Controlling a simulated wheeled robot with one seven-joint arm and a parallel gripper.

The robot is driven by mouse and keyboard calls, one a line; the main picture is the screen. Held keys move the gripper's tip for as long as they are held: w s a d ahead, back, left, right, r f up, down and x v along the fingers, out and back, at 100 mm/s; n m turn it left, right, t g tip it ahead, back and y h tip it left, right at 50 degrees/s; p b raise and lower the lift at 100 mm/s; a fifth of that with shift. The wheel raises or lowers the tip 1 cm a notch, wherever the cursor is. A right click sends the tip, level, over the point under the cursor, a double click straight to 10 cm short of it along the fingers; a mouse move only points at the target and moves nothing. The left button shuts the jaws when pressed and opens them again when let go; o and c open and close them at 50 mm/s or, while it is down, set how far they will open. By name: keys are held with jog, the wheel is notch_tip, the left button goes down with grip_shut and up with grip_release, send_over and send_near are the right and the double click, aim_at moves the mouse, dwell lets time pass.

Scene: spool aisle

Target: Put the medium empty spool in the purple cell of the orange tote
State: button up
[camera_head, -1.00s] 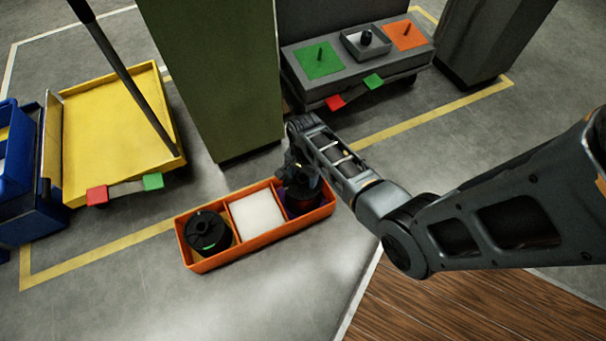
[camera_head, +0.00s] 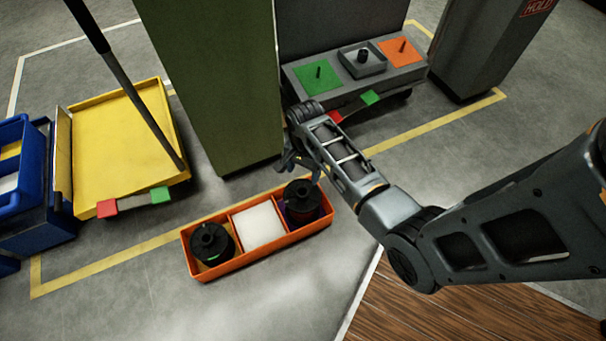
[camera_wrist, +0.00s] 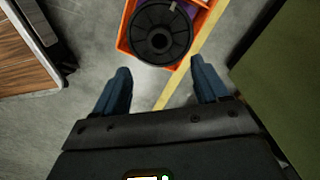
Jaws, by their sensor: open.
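The orange tote (camera_head: 265,249) lies on the floor with three cells in a row. A black spool (camera_head: 302,198) with a dark reddish body sits upright in its right cell, where a little purple shows. The wrist view shows this spool (camera_wrist: 161,32) from above, with purple (camera_wrist: 198,14) beside it. Another black spool (camera_head: 211,242) with a green mark stands in the left cell; the middle cell holds a white block or lining (camera_head: 259,224). My gripper (camera_wrist: 160,84) is open and empty, apart from the right-cell spool. The head view shows it (camera_head: 302,165) just beyond that spool.
A green pillar (camera_head: 210,90) stands close behind the tote. A yellow tray cart (camera_head: 125,140) with a dark pole is at left, beside blue bins (camera_head: 25,170). A grey cart (camera_head: 345,90) with green and orange pads is behind. Floor in front of the tote is clear.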

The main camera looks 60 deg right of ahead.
jog(key=s+a+r+n+t+h, duration=0.1)
jog(key=s+a+r+n+t, duration=0.2)
jog(key=s+a+n+t, duration=0.25)
jog(key=s+a+r+n+t+h, duration=0.1)
jog(key=s+a+r+n+t, duration=0.1)
jog(key=s+a+r+n, duration=0.5)
jog(key=s+a+r+n+t, duration=0.1)
jog(key=s+a+r+t, duration=0.1)
jog(key=r, duration=0.6)
jog(key=s+a+r+n+t+y, duration=0.1)
jog(key=s+a+r+n+t, duration=0.1)
jog(key=s+r, duration=0.3)
jog(key=s+a+r+n+t, duration=0.2)
jog(key=s+a+r+t, duration=0.1)
jog(key=r, duration=0.8)
jog(key=shift+s+y, duration=0.3)
jog(key=shift+s, duration=0.3)
jog(key=shift+f+n, duration=0.15)
jog(key=shift+n, duration=0.1)
